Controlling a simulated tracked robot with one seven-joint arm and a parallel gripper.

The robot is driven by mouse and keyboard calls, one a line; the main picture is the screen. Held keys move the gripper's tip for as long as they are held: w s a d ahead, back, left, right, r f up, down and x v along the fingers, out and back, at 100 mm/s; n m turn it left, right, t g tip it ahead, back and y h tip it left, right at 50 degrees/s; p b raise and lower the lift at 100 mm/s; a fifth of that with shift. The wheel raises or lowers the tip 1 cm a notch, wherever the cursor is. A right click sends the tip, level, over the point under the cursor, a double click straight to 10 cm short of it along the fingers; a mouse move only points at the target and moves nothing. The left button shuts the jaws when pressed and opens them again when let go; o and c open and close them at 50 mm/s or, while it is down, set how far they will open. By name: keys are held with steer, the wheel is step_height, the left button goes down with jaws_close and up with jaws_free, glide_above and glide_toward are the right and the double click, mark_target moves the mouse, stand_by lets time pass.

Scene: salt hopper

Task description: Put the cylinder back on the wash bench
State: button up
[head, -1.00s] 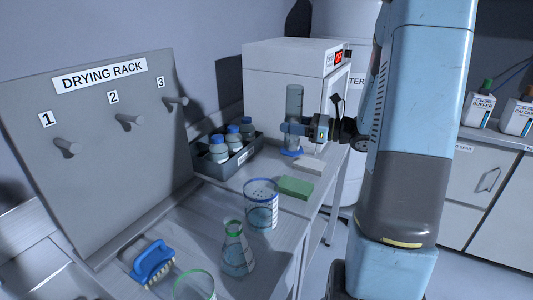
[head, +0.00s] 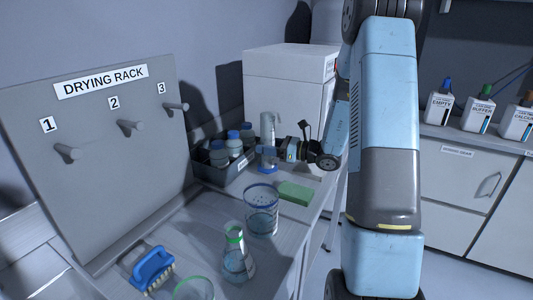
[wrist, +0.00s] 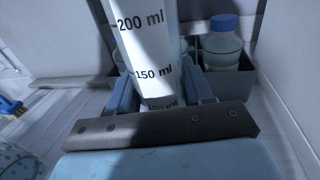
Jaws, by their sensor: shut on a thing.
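The graduated cylinder (head: 267,126) is clear, tall and upright, with a blue foot at its bottom. My gripper (head: 268,155) is shut on its lower part, reaching in from the right above the far part of the wash bench (head: 207,222). In the wrist view, the cylinder (wrist: 145,45) stands between my two fingers (wrist: 160,92), and its 200 ml and 150 ml marks show. I cannot tell whether the foot touches the bench.
A dark crate of blue-capped bottles (head: 207,170) sits close left of the cylinder, with a white oven (head: 285,85) behind. A green sponge (head: 295,193), beaker (head: 261,212), flask (head: 236,262) and blue brush (head: 153,268) occupy the nearer bench. The drying rack (head: 105,150) stands left.

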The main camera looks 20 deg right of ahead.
steer(key=shift+f, duration=1.25)
steer(key=o, duration=1.1)
steer(key=shift+o, duration=0.2)
steer(key=shift+d, duration=0.1)
